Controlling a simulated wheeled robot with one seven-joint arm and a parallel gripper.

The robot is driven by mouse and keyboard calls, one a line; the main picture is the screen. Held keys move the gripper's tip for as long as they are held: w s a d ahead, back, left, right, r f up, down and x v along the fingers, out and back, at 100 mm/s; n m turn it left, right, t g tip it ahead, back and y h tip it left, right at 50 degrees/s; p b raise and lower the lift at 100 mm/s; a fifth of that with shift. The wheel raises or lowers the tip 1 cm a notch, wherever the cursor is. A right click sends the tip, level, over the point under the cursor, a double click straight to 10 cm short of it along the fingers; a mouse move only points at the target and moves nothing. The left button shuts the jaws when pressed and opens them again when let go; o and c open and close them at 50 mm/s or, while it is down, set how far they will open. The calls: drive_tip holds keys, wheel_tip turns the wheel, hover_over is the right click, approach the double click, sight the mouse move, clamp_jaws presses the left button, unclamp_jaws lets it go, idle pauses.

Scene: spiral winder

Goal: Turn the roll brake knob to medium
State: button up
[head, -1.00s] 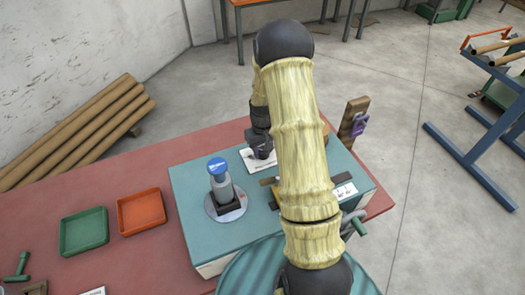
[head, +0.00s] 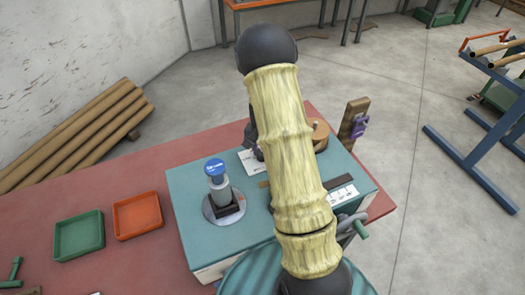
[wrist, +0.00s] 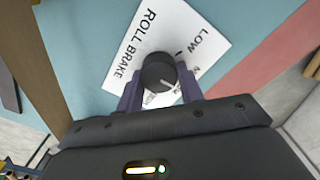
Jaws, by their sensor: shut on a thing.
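The roll brake knob (wrist: 157,70) is a round black knob in the wrist view, standing on a white label plate (wrist: 128,68) marked ROLL BRAKE. LOW is readable on the plate to the knob's upper right; the other setting words are partly hidden by the knob and a finger. My gripper (wrist: 160,92) has one purple-grey finger on each side of the knob and is shut on it. I cannot tell the pointer's setting. In the head view, the plate (head: 247,162) shows beside my arm, which hides the knob and most of my gripper.
The plate lies on a teal-topped machine box (head: 190,210) on a red table (head: 130,180). A blue-capped bottle (head: 215,170) stands on a round disc left of my arm. Green (head: 80,236) and orange (head: 138,215) trays sit further left. A wooden post (head: 353,120) rises behind.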

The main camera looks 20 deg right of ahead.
idle(0.3)
drive_tip(key=o, duration=1)
drive_tip(key=shift+r, duration=0.15)
wheel_tip(320, 180, up, 17)
drive_tip(key=b, duration=0.3)
drive_tip(key=s+a+f+n+t, duration=0.1)
drive_tip(key=s+a+n, duration=0.3)
drive_tip(key=s, duration=0.4)
drive_tip(key=s+a+f+n+t, duration=0.1)
drive_tip(key=s+a+f+n, duration=0.2)
drive_tip(key=s+a, duration=0.3)
drive_tip(key=s+n, duration=0.1)
drive_tip(key=s, duration=0.2)
drive_tip(key=shift+s+a+f+n+t, duration=0.2)
drive_tip(key=shift+s+a+n+t, duration=0.1)
drive_tip(key=shift+a, duration=0.1)
